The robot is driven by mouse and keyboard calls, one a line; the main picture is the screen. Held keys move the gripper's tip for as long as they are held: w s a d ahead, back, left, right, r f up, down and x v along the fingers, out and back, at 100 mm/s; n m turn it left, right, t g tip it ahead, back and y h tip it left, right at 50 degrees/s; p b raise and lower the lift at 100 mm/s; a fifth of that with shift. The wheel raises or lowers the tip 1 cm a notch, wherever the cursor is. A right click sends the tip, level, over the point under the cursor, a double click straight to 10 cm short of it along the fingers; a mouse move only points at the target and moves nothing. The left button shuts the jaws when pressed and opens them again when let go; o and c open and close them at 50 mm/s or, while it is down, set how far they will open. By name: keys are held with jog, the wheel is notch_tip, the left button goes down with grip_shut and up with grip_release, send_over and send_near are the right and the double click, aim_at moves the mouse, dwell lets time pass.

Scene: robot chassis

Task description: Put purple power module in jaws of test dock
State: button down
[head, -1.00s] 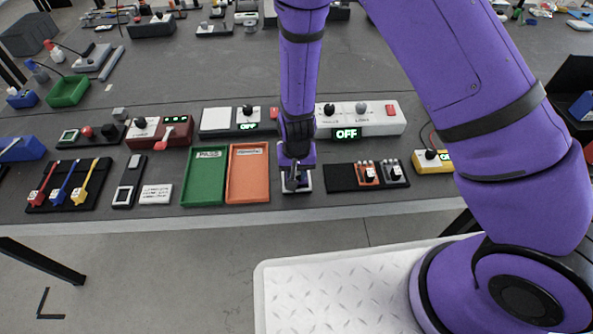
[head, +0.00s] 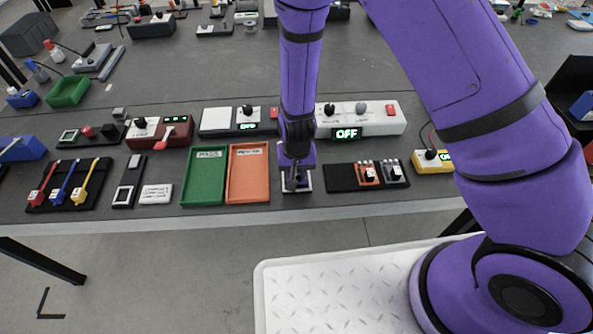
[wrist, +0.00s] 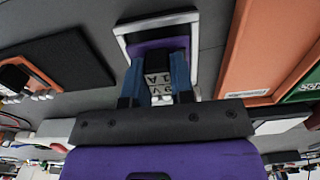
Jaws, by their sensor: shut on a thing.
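The purple power module (wrist: 157,47) shows in the wrist view within a white-rimmed square pad (wrist: 125,43); a pale label on it faces the camera. My gripper (wrist: 157,75) is shut on the module, with a blue finger on either side. In the head view my gripper (head: 294,182) points down at the white-rimmed pad (head: 307,187) near the table's front edge and hides most of the module. Whether the module touches the pad is hard to tell. I cannot tell for sure which device is the test dock, and I see no clear jaws.
An orange tray (head: 248,197) and a green tray (head: 204,199) lie just left of my gripper. A black rack (head: 340,178) with orange and grey modules is to the right. Behind stand a white box (head: 388,126) with an OFF display and another white unit (head: 216,119).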

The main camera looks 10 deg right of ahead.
jog(key=shift+f, duration=0.9)
jog(key=c, duration=0.9)
grip_release()
notch_tip(320, 180, up, 11)
jog(key=shift+f, duration=0.15)
